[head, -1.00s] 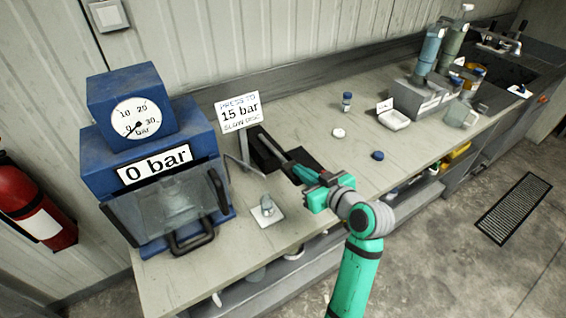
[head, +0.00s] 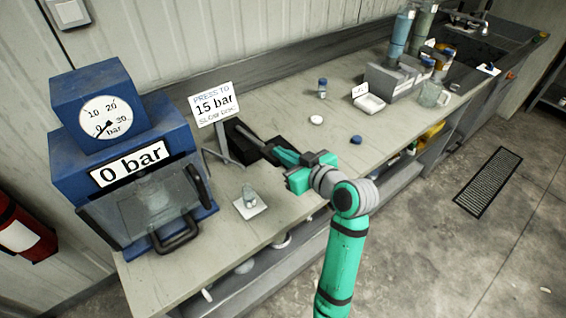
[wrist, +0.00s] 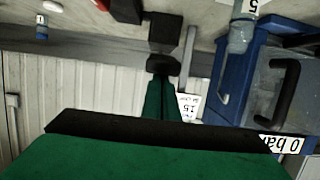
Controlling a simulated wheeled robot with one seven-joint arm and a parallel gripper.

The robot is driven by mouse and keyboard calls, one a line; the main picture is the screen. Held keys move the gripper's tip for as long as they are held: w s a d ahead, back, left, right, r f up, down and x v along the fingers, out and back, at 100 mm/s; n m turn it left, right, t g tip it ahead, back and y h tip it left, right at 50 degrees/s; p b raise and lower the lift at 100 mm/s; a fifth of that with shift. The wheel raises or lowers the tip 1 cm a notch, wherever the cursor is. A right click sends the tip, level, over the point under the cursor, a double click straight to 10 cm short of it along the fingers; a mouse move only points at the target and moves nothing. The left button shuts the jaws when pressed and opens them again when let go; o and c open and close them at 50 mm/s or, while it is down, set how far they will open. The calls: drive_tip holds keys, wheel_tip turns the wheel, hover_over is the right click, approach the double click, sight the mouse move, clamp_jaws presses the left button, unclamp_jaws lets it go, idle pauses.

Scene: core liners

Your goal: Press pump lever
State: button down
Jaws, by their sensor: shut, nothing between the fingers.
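The pump (head: 241,143) is a dark box on the bench, right of the blue press, with a grey lever rod (head: 252,136) sloping towards my gripper. My gripper (head: 277,152) is shut and empty, at the lever's near end; whether it touches the lever is unclear. In the wrist view my gripper (wrist: 162,72) points at a dark block, with contact also unclear. The blue press (head: 90,80) has a round gauge (head: 105,117) with its needle near 0 and a display (head: 129,163) reading 0 bar. A sign (head: 212,103) reads press to 15 bar.
A small clear container (head: 249,196) stands on a white square in front of the pump. A white lid (head: 316,120), blue cap (head: 356,139) and small bottle (head: 322,88) lie right of the pump. A grey rack (head: 395,80) stands farther right. A red extinguisher (head: 22,235) is at left.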

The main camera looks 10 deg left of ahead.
drive_tip(key=v, duration=1)
drive_tip(key=shift+s, duration=0.15)
drive_tip(key=shift+d+f, duration=0.1)
idle(2.7)
drive_tip(key=w+a+r+g+h, duration=0.1)
drive_tip(key=w+a+r, duration=0.1)
drive_tip(key=r, duration=0.6)
drive_tip(key=shift+w+a+r+g+h, duration=0.2)
drive_tip(key=shift+w+a+g+h, duration=0.1)
drive_tip(key=shift+w, duration=0.25)
